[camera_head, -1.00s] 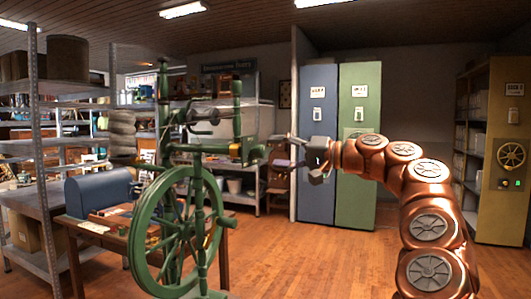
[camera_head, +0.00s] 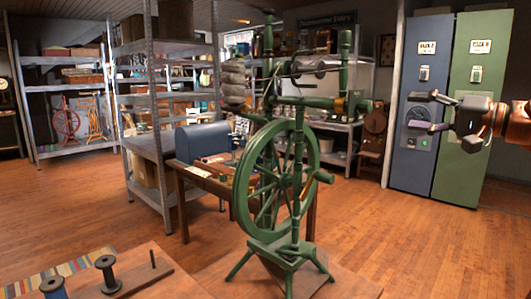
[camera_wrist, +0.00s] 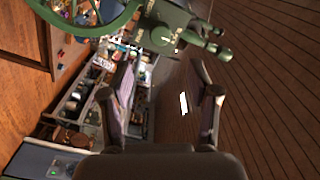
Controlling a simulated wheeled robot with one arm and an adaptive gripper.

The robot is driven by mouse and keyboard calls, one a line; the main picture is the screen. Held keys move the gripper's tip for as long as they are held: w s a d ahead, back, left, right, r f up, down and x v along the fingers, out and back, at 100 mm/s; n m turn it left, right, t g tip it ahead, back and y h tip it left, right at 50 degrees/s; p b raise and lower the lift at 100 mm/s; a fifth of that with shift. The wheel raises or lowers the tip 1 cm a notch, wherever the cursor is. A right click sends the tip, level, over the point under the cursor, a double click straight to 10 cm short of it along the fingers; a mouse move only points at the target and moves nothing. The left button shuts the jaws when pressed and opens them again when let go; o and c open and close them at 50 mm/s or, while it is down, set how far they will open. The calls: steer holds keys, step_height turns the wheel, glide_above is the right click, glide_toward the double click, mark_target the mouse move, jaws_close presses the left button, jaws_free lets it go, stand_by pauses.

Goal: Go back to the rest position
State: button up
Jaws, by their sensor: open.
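My gripper (camera_head: 430,112) is at the right of the head view, raised, pointing left, with its fingers apart and nothing between them. It stands in front of the blue and green cabinets. In the wrist view my gripper (camera_wrist: 160,105) also shows two spread fingers with an empty gap. The green spinning wheel (camera_head: 280,175) stands upright on a low board left of my gripper, apart from it. Part of the spinning wheel (camera_wrist: 175,30) shows at the top of the wrist view, beyond the fingertips.
A wooden table (camera_head: 180,178) with a blue box (camera_head: 202,139) stands behind the wheel. Spools (camera_head: 106,272) are on a surface at the lower left. Metal shelves (camera_head: 160,50) fill the back. The blue cabinet (camera_head: 418,160) and green cabinet (camera_head: 462,165) stand right. Wooden floor at the right is clear.

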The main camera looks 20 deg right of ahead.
steer(key=w+a+f+n+g, duration=0.1)
steer(key=a+f+n+g, duration=0.25)
steer(key=a, duration=1.05)
steer(key=a+f+n+g, duration=0.2)
steer(key=a+f+g, duration=0.25)
steer(key=a, duration=0.85)
steer(key=s+a+f+n+g+h, duration=0.15)
steer(key=s+a+f+g, duration=0.35)
steer(key=a+f, duration=0.7)
steer(key=s+d+f+g+h, duration=0.3)
steer(key=s+d+f+h, duration=0.1)
steer(key=s+f, duration=0.85)
steer(key=s+d+f+g+h, duration=0.2)
steer(key=s+d+f+h, duration=0.2)
steer(key=s+f, duration=0.8)
steer(key=s+p+v, duration=0.3)
steer(key=p+v, duration=1.6)
steer(key=shift+d+r+m+t, duration=0.3)
steer(key=shift+d+r+t, duration=0.1)
steer(key=shift+d+r, duration=0.1)
